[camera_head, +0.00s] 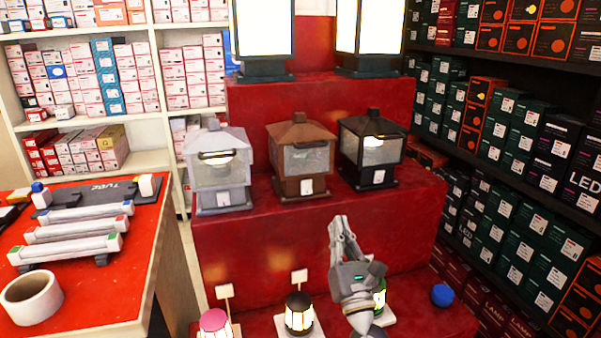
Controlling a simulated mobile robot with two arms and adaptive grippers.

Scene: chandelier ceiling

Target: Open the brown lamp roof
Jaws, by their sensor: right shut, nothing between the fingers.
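The brown lamp (303,160) stands upright on the middle red step, between a grey-white lamp (218,168) and a black lamp (371,150). Its brown roof (300,131) sits down on its glass body, with a small knob on top. My right gripper (337,222) points up, below and to the right of the brown lamp, in front of the red step's face. It is shut and empty, and apart from all the lamps. My left gripper does not show.
Small lamps, pink (215,323) and black (299,313), stand on the lowest step, with a blue ball (442,295) at right. An orange-red table (90,320) with tube lights and a white roll (31,297) is at left. Boxed shelves flank the stepped stand.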

